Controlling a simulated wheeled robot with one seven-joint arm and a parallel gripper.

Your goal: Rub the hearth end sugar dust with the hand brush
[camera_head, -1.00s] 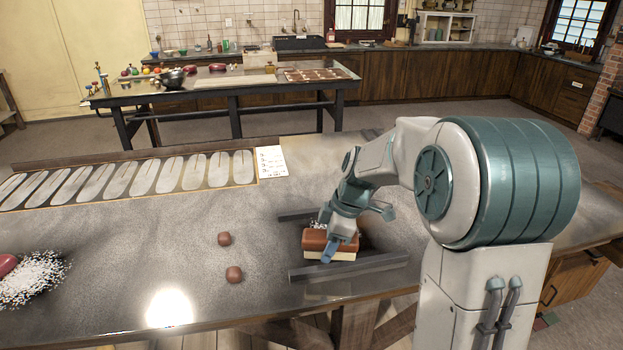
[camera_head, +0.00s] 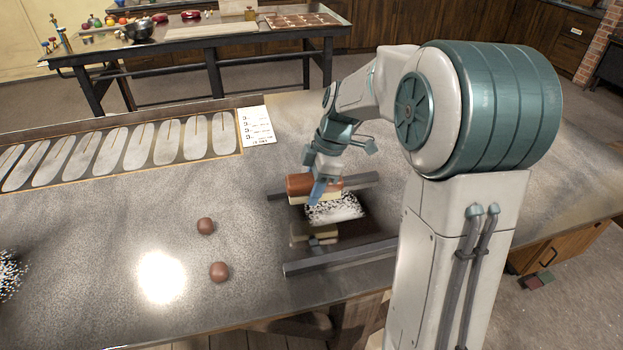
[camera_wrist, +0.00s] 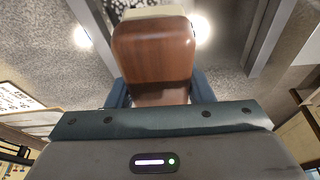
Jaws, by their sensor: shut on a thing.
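My gripper (camera_head: 318,190) is shut on the hand brush (camera_head: 298,185), a brown wooden block with a cream underside. In the wrist view the brush (camera_wrist: 153,50) sits between the two blue fingers. The brush is at the far side of a speckled white sugar dust patch (camera_head: 338,208), close to the far dark bar. The patch lies on the grey worktop (camera_head: 120,220) between two bars, partly hidden by the brush and gripper. I cannot tell whether the brush touches the worktop.
Dark bars lie behind and in front of the patch, the front one (camera_head: 335,257) nearer me. Two brown lumps (camera_head: 205,226) lie to the left. Another white speckled heap (camera_head: 8,275) is at the left edge. A white card (camera_head: 257,126) lies behind.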

